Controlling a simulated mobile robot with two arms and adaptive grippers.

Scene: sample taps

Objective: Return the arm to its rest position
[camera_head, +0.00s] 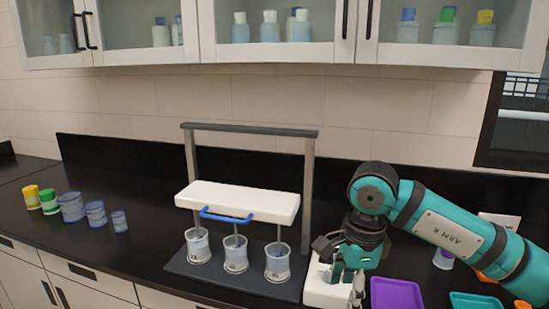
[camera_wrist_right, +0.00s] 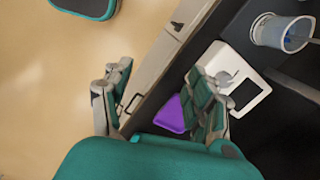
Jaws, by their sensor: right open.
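My right arm (camera_head: 450,232), in teal, reaches in from the right in the head view. Its gripper (camera_head: 345,268) hangs beside the right end of the sample stand, over a white device (camera_head: 326,291). In the right wrist view the gripper (camera_wrist_right: 160,92) has its two fingers spread wide, with nothing between them. Below it show the counter edge, cabinet fronts and floor. My left gripper is not in view.
The stand (camera_head: 300,190) holds a white block (camera_head: 240,201) with a blue handle above three cups (camera_head: 235,255). Coloured jars (camera_head: 70,207) stand at left. A purple tray (camera_head: 397,294) and teal tray (camera_head: 474,301) lie at right. Cabinets (camera_head: 275,56) hang above.

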